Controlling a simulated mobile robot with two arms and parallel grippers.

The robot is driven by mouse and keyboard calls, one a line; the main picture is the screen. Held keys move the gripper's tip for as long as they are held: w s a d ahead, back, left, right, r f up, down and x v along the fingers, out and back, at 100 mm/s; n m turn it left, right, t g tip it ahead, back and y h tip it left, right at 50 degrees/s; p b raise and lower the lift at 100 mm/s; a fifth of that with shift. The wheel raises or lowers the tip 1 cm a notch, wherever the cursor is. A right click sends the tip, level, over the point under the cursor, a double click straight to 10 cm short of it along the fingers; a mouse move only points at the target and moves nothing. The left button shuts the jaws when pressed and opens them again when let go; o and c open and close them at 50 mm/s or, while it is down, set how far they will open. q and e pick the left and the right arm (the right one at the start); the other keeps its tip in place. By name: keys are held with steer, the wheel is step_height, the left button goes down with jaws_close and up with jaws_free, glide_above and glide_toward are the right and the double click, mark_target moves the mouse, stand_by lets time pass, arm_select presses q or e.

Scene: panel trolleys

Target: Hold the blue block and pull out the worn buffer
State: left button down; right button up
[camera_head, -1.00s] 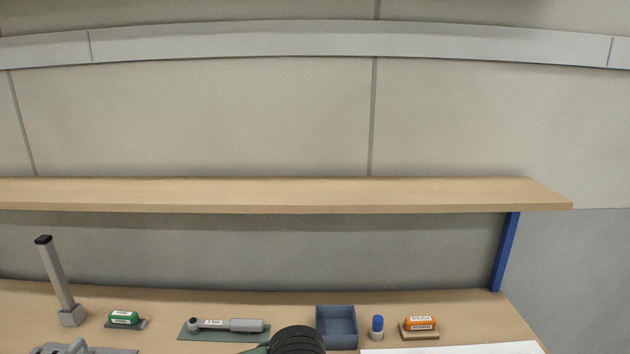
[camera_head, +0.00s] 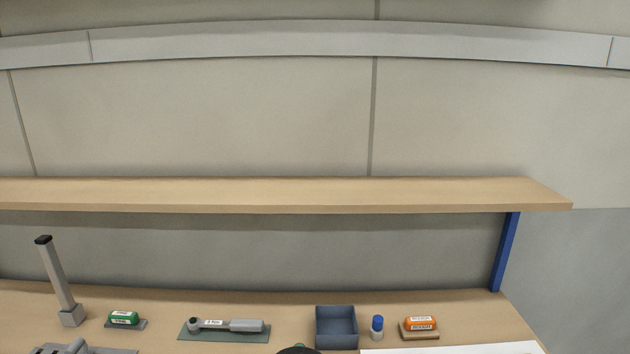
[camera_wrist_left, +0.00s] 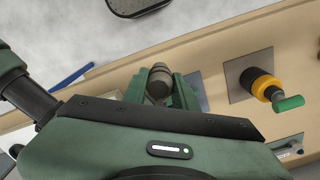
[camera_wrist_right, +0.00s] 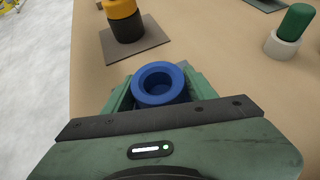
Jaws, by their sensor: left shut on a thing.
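In the left wrist view, my left gripper (camera_wrist_left: 160,92) is shut on a worn grey-brown cylindrical buffer (camera_wrist_left: 159,80), which stands up between the two green fingers. In the right wrist view, my right gripper (camera_wrist_right: 160,92) has its green fingers against both sides of the blue block (camera_wrist_right: 152,78). The block has a round blue rim and an open, empty-looking hole facing the camera. Its lower part is hidden by the gripper body. Neither gripper's fingers show in the head view.
A yellow-and-black piece (camera_wrist_right: 122,18) stands on a grey plate (camera_wrist_right: 140,44) beyond the block. A green cylinder in a white holder (camera_wrist_right: 282,46) is to the right. In the head view, a dark blue tray (camera_head: 337,343) and an orange item (camera_head: 421,323) sit under the wooden shelf (camera_head: 280,193).

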arm_select(q)
steer(key=shift+w, duration=0.15)
arm_select(e)
steer(key=o, duration=0.9)
steer(key=shift+f, duration=0.15)
